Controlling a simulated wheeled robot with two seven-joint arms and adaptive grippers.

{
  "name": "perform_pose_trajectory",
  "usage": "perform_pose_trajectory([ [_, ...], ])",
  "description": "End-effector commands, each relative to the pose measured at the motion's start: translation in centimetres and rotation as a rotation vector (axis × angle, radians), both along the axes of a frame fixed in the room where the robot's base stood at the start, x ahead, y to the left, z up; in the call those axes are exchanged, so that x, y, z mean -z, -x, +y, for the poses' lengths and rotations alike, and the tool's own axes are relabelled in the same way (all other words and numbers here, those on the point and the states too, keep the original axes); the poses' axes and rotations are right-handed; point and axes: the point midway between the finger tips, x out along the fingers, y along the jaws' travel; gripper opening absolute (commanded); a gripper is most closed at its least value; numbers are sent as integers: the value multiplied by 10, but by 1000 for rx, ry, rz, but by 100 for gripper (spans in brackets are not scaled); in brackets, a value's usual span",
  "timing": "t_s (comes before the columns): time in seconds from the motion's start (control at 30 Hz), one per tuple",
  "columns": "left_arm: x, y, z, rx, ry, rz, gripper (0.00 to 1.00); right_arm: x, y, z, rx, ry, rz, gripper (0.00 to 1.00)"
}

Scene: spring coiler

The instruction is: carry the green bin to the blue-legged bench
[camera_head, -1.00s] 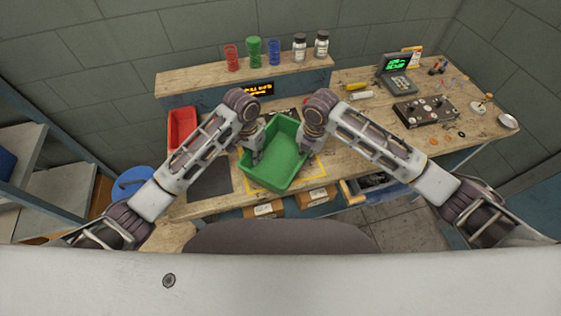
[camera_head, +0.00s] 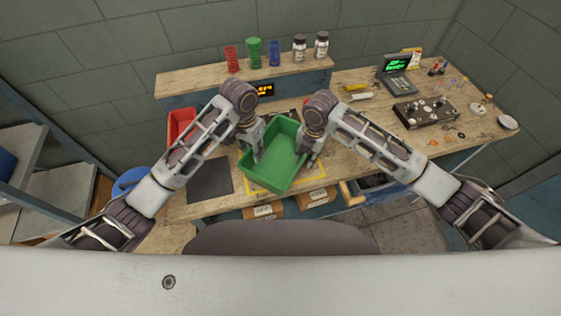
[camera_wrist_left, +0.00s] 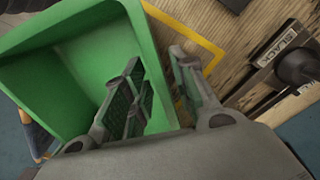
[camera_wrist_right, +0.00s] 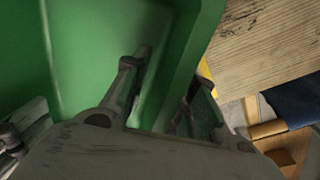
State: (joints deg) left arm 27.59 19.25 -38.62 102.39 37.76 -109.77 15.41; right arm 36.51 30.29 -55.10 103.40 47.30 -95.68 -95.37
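The green bin (camera_head: 275,160) sits on the wooden bench top (camera_head: 345,140), partly over a yellow outlined square (camera_head: 318,168). My left gripper (camera_head: 256,143) is at the bin's left wall. In the left wrist view its open fingers (camera_wrist_left: 160,75) straddle that wall, one inside the bin and one outside, with gaps visible. My right gripper (camera_head: 309,148) is at the right wall. In the right wrist view its open fingers (camera_wrist_right: 165,85) likewise stand either side of the wall. The bin looks empty; its underside is hidden.
A dark mat (camera_head: 209,178) lies left of the green bin. A control box (camera_head: 425,111) and a terminal (camera_head: 397,75) are at the right. A shelf (camera_head: 170,82) with cups and jars runs behind. Cardboard boxes (camera_head: 262,210) sit below.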

Motion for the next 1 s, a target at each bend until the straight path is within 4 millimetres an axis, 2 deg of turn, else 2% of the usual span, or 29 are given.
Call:
perform_pose_trajectory([
  [0.2, -33, -2, 2, 0, 0, -4, 27, 0, 0, 0, 0, 0, 0, 27],
  [0.4, -58, -3, 4, -1, -2, -2, 27, 0, 0, 0, 0, 0, 0, 27],
  [0.7, -77, -4, 5, 1, -1, -3, 27, 0, 0, 0, 0, 0, 0, 27],
  [1.0, -85, -3, 6, -1, -1, 0, 27, 0, 0, 0, 0, 0, 0, 27],
])
